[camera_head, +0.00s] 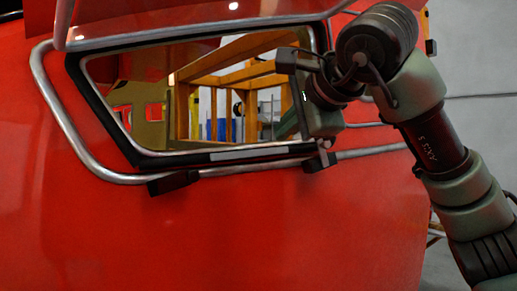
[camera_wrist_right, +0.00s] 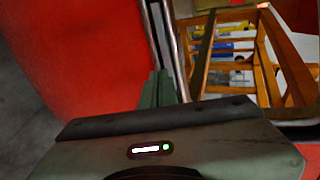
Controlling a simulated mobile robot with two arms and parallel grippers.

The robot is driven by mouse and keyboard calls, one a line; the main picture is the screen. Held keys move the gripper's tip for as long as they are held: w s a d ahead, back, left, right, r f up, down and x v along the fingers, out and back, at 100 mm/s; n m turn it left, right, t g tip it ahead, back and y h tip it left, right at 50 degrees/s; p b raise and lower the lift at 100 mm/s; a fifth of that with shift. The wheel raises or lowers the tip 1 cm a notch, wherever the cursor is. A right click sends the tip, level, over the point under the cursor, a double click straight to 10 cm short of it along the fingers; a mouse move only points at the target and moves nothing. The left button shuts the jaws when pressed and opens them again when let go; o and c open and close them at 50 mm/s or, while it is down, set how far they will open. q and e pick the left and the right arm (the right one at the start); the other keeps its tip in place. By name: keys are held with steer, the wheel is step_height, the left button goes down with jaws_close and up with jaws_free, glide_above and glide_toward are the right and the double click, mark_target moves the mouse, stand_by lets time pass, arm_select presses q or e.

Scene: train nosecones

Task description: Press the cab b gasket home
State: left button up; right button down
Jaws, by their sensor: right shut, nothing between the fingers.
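The cab b gasket (camera_head: 112,130) is a black band around the slanted window in the red nosecone. Its left side and lower edge show in the head view; my right arm hides much of the right side. A light grey strip (camera_head: 248,154) lies along the lower edge. My right gripper (camera_head: 287,126) is in front of the window near its lower right corner. In the right wrist view its green-grey fingers (camera_wrist_right: 160,88) are together, with nothing between them, and point at the window's edge. I cannot tell whether they touch it. My left gripper is not in view.
A bent metal handrail (camera_head: 65,115) runs around the window's left and lower sides, with a dark bracket (camera_head: 172,183) below it. The window glass (camera_head: 160,95) shows yellow framing. The red shell (camera_head: 250,235) below is clear.

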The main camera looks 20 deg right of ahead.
mark_target(254, 152)
steer(key=shift+w, duration=0.1)
steer(key=p+x, duration=0.2)
steer(key=x, duration=0.2)
steer(key=p+x, duration=0.2)
steer(key=x, duration=0.3)
steer(key=p+x, duration=0.2)
steer(key=x, duration=0.2)
steer(key=shift+w+a+r, duration=0.1)
steer(key=shift+w+r, duration=0.15)
steer(key=shift+w, duration=0.25)
